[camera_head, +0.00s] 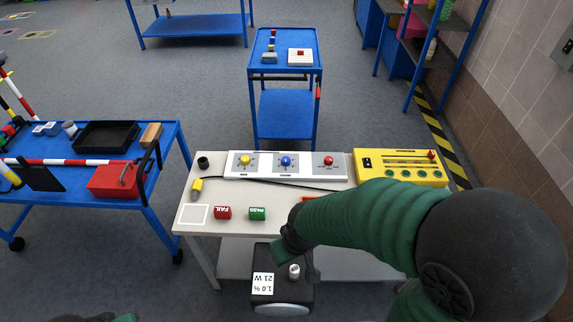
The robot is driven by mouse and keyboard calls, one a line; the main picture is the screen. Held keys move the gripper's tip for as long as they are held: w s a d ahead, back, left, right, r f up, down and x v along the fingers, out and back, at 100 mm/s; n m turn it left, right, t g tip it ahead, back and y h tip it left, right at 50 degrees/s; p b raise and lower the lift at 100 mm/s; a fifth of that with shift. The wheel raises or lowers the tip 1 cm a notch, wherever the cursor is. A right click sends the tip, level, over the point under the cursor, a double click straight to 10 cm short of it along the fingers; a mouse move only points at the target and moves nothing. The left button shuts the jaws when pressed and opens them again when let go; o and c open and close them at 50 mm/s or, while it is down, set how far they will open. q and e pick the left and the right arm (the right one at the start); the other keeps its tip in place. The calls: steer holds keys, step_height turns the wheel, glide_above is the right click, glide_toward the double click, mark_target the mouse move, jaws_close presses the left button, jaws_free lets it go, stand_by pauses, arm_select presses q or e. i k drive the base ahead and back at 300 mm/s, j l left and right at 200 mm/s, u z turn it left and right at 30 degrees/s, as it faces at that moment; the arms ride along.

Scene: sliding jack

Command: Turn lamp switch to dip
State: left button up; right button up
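A white panel (259,174) on the grey-topped table carries three knobs in a row: a yellow knob (245,160), a blue knob (286,161) and a red knob (329,160). The labels are too small to read, so I cannot tell which is the lamp switch or how it is set. My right arm comes in from the right with a green sleeve. Its end, with my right gripper (290,247), is low at the table's front edge, well short of the knobs; its fingers cannot be made out. Only a sliver of my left arm shows at the bottom left.
A yellow box (399,167) stands right of the panel. A dark labelled box (291,292) is below the front edge. A blue cart (90,204) stands left.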

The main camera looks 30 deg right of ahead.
mark_target(328, 160)
steer(key=z, duration=1.35)
steer(key=i+l+z, duration=0.15)
steer(key=i+z, duration=0.2)
steer(key=i+l+z, duration=0.1)
steer(key=i+z, duration=0.45)
steer(key=z, duration=0.15)
